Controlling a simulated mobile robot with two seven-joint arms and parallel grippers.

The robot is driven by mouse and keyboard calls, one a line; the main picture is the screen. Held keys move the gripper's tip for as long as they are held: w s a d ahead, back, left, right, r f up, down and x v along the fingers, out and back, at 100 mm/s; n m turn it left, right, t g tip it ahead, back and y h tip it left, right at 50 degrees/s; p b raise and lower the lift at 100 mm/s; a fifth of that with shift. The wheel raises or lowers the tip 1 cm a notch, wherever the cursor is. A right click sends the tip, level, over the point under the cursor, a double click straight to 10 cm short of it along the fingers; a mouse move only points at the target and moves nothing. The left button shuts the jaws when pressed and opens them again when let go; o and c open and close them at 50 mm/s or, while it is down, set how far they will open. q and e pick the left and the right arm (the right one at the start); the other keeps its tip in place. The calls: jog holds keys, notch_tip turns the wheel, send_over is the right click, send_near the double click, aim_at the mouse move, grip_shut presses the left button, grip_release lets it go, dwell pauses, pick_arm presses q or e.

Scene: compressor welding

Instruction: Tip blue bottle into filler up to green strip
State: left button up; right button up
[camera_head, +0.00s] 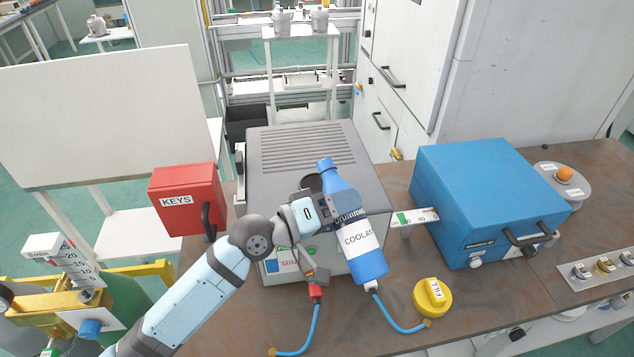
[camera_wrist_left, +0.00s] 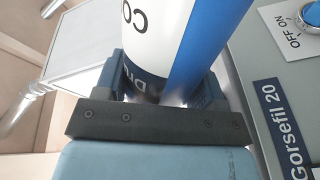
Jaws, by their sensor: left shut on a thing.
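The blue bottle (camera_head: 365,262) has a white band marked COOLANT. My left gripper (camera_head: 335,207) is shut around it below the neck; its jaws also show on both sides of the bottle in the left wrist view (camera_wrist_left: 165,85). In the head view the bottle's neck points up and slightly left; I cannot tell its exact tilt. The filler seems to be the dark round opening (camera_head: 312,183) on the grey machine, beside the neck and partly hidden by the bottle and gripper. A white scale with a green strip (camera_head: 402,219) shows right of the bottle. My right gripper is out of view.
The grey machine (camera_head: 300,150) stands on a brown bench. A red KEYS box (camera_head: 186,200) is left of it, a blue case (camera_head: 490,195) right. A yellow FILL cap (camera_head: 433,297) and blue hoses (camera_head: 400,318) lie in front. A switch (camera_wrist_left: 310,15) sits beside the bottle.

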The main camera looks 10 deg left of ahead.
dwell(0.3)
pick_arm(q)
jog(key=shift+n, duration=0.4)
jog(key=shift+s+d+p, duration=0.1)
jog(key=shift+p, duration=0.2)
jog(key=shift+n, duration=0.4)
jog(key=shift+f, duration=0.1)
